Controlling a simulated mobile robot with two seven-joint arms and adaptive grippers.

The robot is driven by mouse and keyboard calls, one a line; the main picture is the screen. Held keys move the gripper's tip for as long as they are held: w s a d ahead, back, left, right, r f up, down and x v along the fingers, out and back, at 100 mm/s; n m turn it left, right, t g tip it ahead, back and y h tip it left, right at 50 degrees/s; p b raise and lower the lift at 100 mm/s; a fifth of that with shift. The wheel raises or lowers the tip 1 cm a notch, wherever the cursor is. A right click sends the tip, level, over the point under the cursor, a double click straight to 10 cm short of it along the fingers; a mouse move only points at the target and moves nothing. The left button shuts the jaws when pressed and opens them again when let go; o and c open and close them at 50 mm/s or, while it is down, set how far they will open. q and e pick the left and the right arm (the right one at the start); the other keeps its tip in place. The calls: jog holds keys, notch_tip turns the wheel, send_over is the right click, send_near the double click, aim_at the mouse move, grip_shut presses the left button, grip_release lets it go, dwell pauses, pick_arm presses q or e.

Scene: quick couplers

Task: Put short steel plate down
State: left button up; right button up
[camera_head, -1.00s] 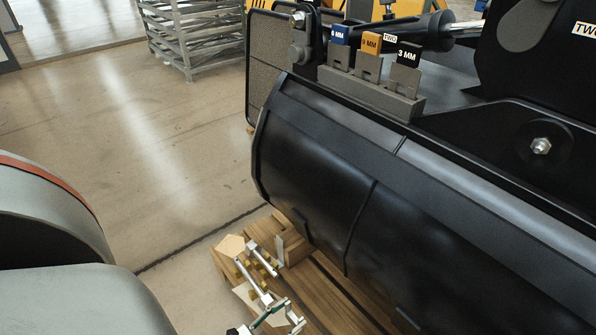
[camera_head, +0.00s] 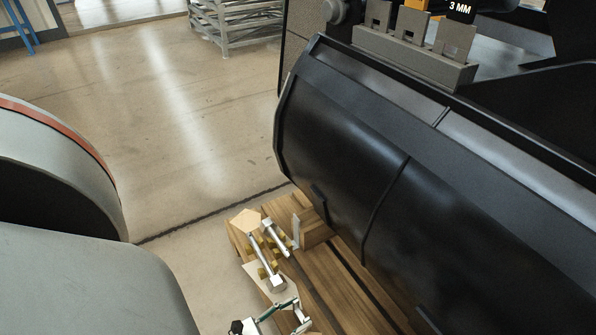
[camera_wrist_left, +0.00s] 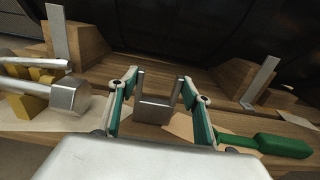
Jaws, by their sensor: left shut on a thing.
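My left gripper (camera_head: 300,312) is low in the head view, over the wooden pallet; in the left wrist view its two green-linked fingers (camera_wrist_left: 159,90) point toward the black bucket. They are shut on a small grey piece, the short steel plate (camera_wrist_left: 155,112), which sits between them close to the wood. I cannot tell whether it touches the wood. An upright steel strip (camera_wrist_left: 57,35) stands against a wooden block at left, and another (camera_wrist_left: 262,80) at right. My right gripper is not in view.
Steel mallet-like tools (camera_head: 262,258) with brass-coloured rests lie beside the gripper on the pallet (camera_head: 325,285). A green-handled tool (camera_wrist_left: 280,146) lies at right in the wrist view. The large black bucket (camera_head: 350,150) hangs close above the pallet. Open floor (camera_head: 180,120) lies left.

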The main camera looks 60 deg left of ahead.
pick_arm(q)
jog(key=shift+w+r, duration=0.1)
jog(key=shift+w, duration=0.05)
jog(key=o, duration=1.2)
jog(key=s, duration=0.8)
jog(key=s+a, duration=0.1)
jog(key=s, duration=0.3)
jog(key=shift+s, duration=0.1)
